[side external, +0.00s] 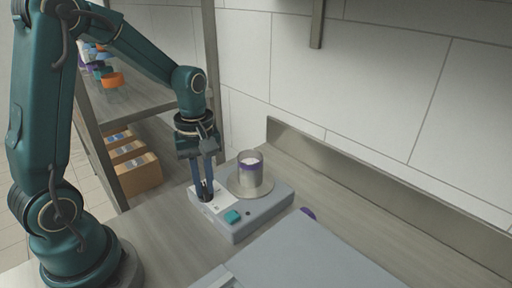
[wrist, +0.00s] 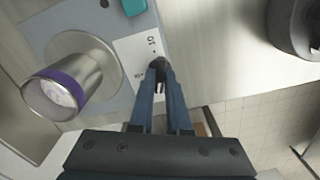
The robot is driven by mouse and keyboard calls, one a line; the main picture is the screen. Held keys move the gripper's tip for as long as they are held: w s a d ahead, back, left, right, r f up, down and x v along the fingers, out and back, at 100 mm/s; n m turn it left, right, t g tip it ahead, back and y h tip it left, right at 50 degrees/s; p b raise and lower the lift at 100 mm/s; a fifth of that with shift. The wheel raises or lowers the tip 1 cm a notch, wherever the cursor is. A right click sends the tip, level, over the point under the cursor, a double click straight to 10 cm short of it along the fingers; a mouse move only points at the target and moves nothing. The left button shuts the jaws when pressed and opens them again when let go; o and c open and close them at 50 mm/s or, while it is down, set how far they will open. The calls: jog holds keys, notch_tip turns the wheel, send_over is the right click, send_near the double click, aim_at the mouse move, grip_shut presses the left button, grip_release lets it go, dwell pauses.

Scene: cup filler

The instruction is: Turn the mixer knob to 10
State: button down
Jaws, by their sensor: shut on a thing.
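The mixer (side external: 240,222) is a grey box on the counter with a white dial label, a teal button (side external: 232,216) and a round metal plate. Its dark knob (wrist: 157,66) sits on the white label (wrist: 136,48), where a "10" mark shows just beyond it in the wrist view. My gripper (side external: 205,192) points down with its blue fingers shut on the knob. It also shows in the wrist view (wrist: 158,75). The fingers hide most of the knob, so its exact setting cannot be read.
A grey flat panel (side external: 300,258) lies right of the mixer in front, with a purple round thing (side external: 308,213) at its edge. A metal backsplash (side external: 350,172) runs behind. Shelves with cardboard boxes (side external: 138,172) stand at left. The cup is close beside my gripper.

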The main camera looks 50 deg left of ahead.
jog(key=m, duration=0.4)
jog(key=shift+m, duration=0.3)
jog(key=m, duration=0.3)
jog(key=shift+m, duration=0.3)
jog(key=m, duration=0.4)
jog(key=shift+m, duration=0.3)
jog(key=m, duration=0.3)
jog(key=shift+m, duration=0.3)
jog(key=m, duration=1.1)
jog(key=shift+m, duration=2.1)
